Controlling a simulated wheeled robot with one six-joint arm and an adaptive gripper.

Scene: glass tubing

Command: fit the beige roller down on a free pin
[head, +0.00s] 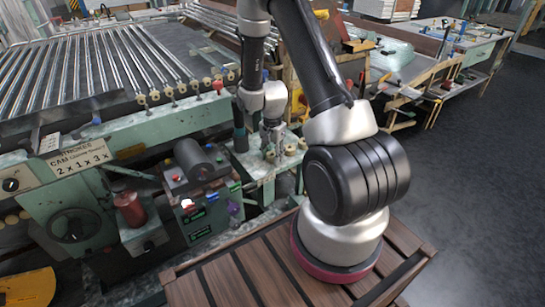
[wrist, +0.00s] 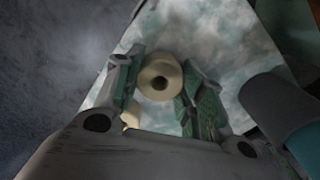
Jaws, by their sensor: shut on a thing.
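My gripper (wrist: 163,88) is shut on a beige roller (wrist: 159,80), which shows end-on between the two fingers in the wrist view, its dark centre hole facing the camera. Part of another beige roller (wrist: 131,115) shows beside the left finger, mostly hidden. In the head view my gripper (head: 271,143) points down over a pale green worn plate (head: 262,182). Small beige rollers (head: 290,150) sit on that plate close to the fingers. I cannot make out a bare pin in either view.
A dark cylinder (wrist: 275,100) stands right of the gripper in the wrist view. In the head view a machine with a control box (head: 205,215) and a black roll (head: 195,158) is to the left. A rack of glass tubes (head: 90,65) lies behind. Open floor (head: 470,180) is at right.

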